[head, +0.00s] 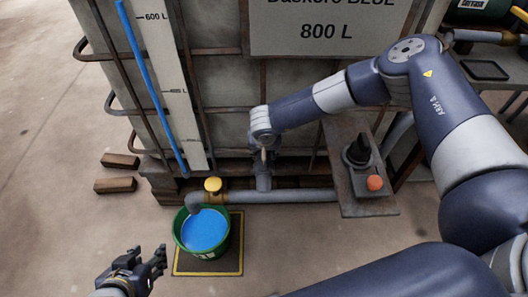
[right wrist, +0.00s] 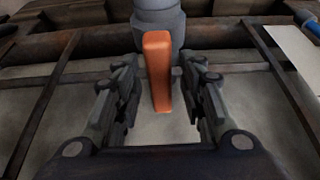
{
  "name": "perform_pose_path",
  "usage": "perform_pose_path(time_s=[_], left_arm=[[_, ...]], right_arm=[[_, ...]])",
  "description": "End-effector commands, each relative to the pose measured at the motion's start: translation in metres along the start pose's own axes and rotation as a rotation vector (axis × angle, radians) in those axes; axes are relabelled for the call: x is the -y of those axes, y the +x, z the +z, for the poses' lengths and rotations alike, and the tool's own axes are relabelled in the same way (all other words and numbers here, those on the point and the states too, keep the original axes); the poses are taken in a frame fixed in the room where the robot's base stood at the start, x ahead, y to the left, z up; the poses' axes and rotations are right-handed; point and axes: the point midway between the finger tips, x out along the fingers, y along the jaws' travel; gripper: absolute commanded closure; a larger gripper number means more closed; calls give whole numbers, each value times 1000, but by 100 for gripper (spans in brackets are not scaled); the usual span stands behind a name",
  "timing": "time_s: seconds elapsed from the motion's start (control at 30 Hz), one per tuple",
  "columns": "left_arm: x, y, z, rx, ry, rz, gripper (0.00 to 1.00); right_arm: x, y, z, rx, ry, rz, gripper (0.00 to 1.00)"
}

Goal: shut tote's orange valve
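The tote's orange valve handle (right wrist: 158,75) shows in the right wrist view as an upright orange lever below a grey round fitting (right wrist: 158,18). My right gripper (right wrist: 160,82) is open, with one finger on each side of the lever and gaps between them. In the head view my right arm's wrist end is in front of the tote's (head: 232,115) lower front, above the outlet pipe (head: 285,196); the orange handle cannot be made out there. My left gripper (head: 148,264) is open and empty at the lower left, above the floor.
A green bucket (head: 204,252) of blue liquid stands on a yellow-edged mat (head: 230,268) under the pipe's spout. A stand with a red-orange knob (head: 374,183) is to the right. Wooden blocks (head: 116,185) lie on the left floor.

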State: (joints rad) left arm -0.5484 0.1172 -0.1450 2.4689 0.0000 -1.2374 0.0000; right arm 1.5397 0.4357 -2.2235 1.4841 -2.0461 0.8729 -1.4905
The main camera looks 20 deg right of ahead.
Motion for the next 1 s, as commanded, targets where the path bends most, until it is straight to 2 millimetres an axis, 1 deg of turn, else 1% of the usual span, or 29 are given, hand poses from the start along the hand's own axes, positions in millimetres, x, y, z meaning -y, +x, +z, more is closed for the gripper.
perform_pose_path(time_s=[0.3, 0.33, 0.37, 0.4, 0.5, 0.77, 1.0], left_arm=[[0, 1, -4, -16, 0, 1, 60], [0, 1, -4, -16, 0, 1, 60], [0, 1, -4, -16, 0, 1, 60], [0, 0, -4, -16, 0, 1, 60], [-1, 0, -4, -15, 0, 1, 60], [-1, 0, -3, -14, 0, 1, 60], [-1, 1, -5, -22, 0, 1, 60]], right_arm=[[0, 2, 0, 1, 0, 0, 62], [0, 2, 0, 1, 0, 0, 65], [0, 2, 0, 1, 0, 0, 72], [0, 2, 0, 1, 0, 0, 81], [0, 2, 0, 1, 0, 0, 100], [0, 2, 0, 1, 6, 2, 100], [1, 2, 1, 2, 73, 30, 100]])
